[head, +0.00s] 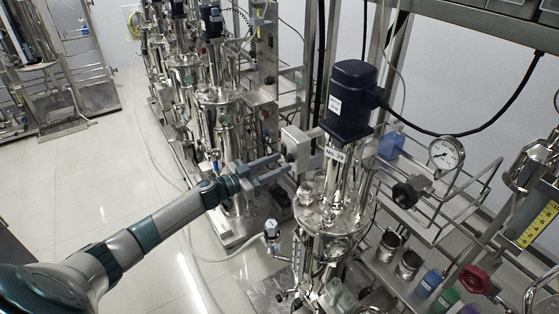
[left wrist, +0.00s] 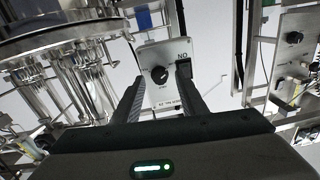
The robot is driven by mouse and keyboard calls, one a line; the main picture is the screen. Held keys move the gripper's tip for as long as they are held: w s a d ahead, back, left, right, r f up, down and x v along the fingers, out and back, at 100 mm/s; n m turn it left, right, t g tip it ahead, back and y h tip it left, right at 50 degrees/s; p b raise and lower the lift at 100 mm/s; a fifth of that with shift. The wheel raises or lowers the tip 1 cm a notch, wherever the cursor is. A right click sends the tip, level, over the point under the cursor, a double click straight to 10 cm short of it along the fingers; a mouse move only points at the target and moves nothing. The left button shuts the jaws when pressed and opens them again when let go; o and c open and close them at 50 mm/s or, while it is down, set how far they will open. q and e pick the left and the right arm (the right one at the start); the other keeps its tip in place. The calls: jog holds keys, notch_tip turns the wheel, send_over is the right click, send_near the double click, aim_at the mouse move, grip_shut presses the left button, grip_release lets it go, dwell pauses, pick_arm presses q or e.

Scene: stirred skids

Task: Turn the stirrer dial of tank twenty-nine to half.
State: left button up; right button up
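Tank twenty-nine (head: 325,215) is a shiny steel vessel with a dark blue motor (head: 352,100) on top and a small label that seems to end in 29 (head: 336,154). A small grey control box (head: 297,146) sits at its left; the left wrist view shows its front panel (left wrist: 152,54). The black round stirrer dial (left wrist: 159,74) is on that panel, with a dark switch beside it. My left gripper (head: 287,163) is open and empty, its fingers pointing at the box. In the left wrist view, the dial appears between the fingertips (left wrist: 160,82); contact cannot be told. My right gripper is out of view.
A pressure gauge (head: 446,153) and a black knob (head: 405,195) stand right of the tank. Bottles and steel cups sit on the lower right rack. More steel tanks (head: 218,95) line the back left. The pale floor at left is clear.

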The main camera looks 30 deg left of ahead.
pick_arm(q)
jog(key=shift+w+d, duration=0.3)
jog(key=shift+w, duration=0.15)
grip_shut()
